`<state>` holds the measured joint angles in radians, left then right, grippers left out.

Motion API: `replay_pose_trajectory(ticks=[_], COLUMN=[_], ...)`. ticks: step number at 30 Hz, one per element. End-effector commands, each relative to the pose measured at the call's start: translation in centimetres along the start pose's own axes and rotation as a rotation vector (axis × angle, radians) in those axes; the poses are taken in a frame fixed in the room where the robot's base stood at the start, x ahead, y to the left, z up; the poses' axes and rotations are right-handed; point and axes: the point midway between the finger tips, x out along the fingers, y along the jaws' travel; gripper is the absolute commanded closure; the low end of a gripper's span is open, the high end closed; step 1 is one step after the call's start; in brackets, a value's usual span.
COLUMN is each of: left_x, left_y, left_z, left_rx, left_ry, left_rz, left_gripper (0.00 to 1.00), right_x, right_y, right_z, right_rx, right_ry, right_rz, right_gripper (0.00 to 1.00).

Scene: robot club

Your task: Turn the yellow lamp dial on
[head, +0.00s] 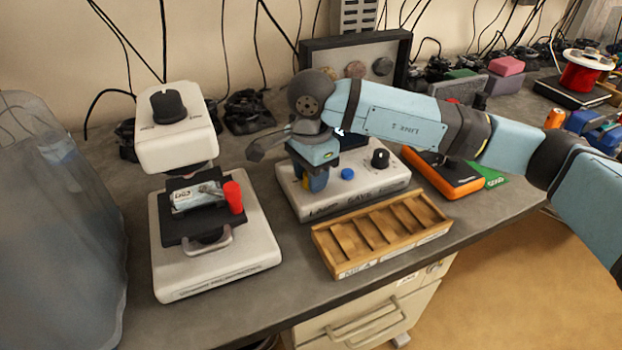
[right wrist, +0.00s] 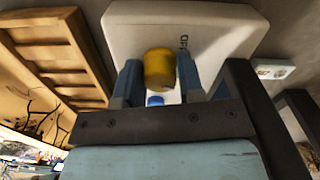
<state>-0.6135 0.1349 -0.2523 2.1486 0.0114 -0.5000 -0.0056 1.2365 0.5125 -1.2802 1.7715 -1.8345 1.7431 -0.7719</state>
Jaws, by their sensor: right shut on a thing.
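The lamp box is a white panel (head: 345,197) with a blue button (head: 347,174) and a black knob (head: 380,157) on top. My right gripper (head: 314,182) reaches down onto its left part. In the right wrist view, the yellow dial (right wrist: 159,66) sits between the two blue fingers of my right gripper (right wrist: 160,82), which is shut on it. Printed letters reading "OFF" show beside the dial. In the head view the dial is mostly hidden by the fingers. My left gripper is not in view.
A wooden compartment tray (head: 392,226) stands just in front of the panel. A white microscope-like device (head: 257,272) with a red cup (head: 233,197) is at left. An orange-edged black case (head: 458,190) lies to the right. A dark framed board (head: 311,50) stands behind.

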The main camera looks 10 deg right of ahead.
Motion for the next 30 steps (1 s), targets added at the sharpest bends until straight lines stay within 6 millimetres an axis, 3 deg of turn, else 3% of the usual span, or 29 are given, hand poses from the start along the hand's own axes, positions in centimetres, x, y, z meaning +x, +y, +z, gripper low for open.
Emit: replay_pose_trajectory(ticks=[12,29,30], left_x=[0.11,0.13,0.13], left_y=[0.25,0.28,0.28], left_z=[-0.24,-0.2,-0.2], left_rx=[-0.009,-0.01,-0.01], left_ry=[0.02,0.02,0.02], left_rz=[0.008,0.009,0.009], left_gripper=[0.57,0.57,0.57], right_x=[0.01,-0.05,-0.06], right_y=[-0.02,-0.02,-0.02], right_z=[-0.02,-0.03,-0.03], right_rx=[0.191,0.219,0.219], right_ry=[0.0,0.0,0.0], right_rz=[-0.001,-0.001,-0.001], right_gripper=[0.88,0.88,0.58])
